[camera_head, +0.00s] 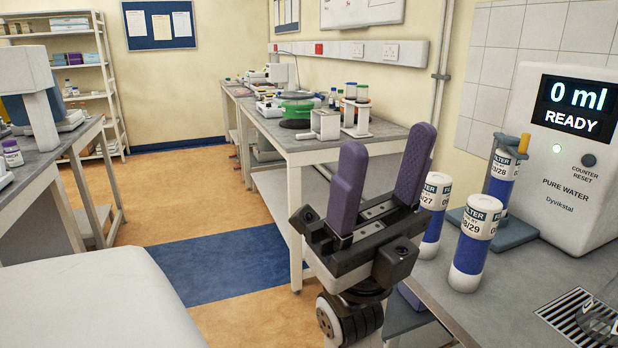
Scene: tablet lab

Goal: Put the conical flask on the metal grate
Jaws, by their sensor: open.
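My gripper (388,142) is open and empty, with its two purple fingers pointing up. It is in the middle of the view, in front of the lab bench and left of the filter cartridges. The metal grate (562,308) is a dark slotted panel set in the grey counter at the lower right, in front of the water dispenser. A clear glass vessel (601,325), apparently the conical flask, is at the lower right corner. It is cut off by the frame edge and overlaps the grate in the picture. I cannot tell whether it rests on the grate.
The white water dispenser (575,165) reads "0 ml READY". Filter cartridges (473,243) stand on the counter between my gripper and the grate, one in a blue holder (515,232). A bench (285,140) with lab equipment is behind. The floor at left-centre is clear.

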